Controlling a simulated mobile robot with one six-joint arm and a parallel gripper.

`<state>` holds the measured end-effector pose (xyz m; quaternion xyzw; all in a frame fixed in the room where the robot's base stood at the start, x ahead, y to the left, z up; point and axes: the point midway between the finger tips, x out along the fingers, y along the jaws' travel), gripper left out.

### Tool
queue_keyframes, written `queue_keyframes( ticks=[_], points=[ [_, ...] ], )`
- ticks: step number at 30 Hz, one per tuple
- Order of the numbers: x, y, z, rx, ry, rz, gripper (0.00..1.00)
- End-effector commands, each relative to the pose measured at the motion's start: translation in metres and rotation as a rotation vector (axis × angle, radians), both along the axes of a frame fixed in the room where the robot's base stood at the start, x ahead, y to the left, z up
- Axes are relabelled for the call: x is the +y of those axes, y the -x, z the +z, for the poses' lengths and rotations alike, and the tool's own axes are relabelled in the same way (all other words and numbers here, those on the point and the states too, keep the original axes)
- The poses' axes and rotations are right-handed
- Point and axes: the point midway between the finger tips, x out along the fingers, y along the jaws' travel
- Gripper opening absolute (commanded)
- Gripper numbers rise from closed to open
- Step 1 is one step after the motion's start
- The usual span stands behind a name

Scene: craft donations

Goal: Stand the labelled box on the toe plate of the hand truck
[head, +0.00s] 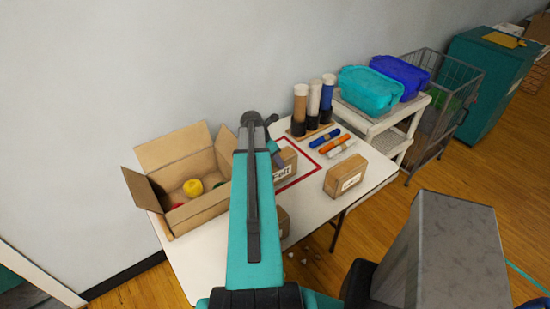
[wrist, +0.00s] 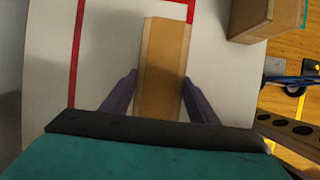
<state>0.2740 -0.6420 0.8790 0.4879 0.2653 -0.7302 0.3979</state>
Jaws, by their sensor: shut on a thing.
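My gripper (wrist: 160,88) is shut on a tan cardboard box (wrist: 163,65), with a purple finger on each side. In the head view this box (head: 287,166) shows partly behind my arm, with dark lettering on its front. It is at the red-outlined area of the white table; I cannot tell whether it touches the table. A second labelled box (head: 345,177) stands to its right, and its edge also shows at the top right of the wrist view (wrist: 249,18). A blue part with a small wheel (wrist: 292,87) shows on the floor; I cannot tell whether it is the hand truck. No toe plate is clearly seen.
An open carton (head: 190,213) with coloured balls stands at the table's left. Another box (head: 283,222) is partly hidden by my arm. A white cart (head: 372,125) with bins stands beyond the table.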

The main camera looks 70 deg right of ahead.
Motion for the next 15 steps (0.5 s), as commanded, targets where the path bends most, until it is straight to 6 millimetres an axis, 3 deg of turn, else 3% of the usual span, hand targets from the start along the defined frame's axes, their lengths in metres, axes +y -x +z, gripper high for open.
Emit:
queue_keyframes(
  ticks=[15],
  points=[
    [0.0003, -0.0005, -0.0092, 0.001, 0.001, 0.001, 0.00]
  ],
)
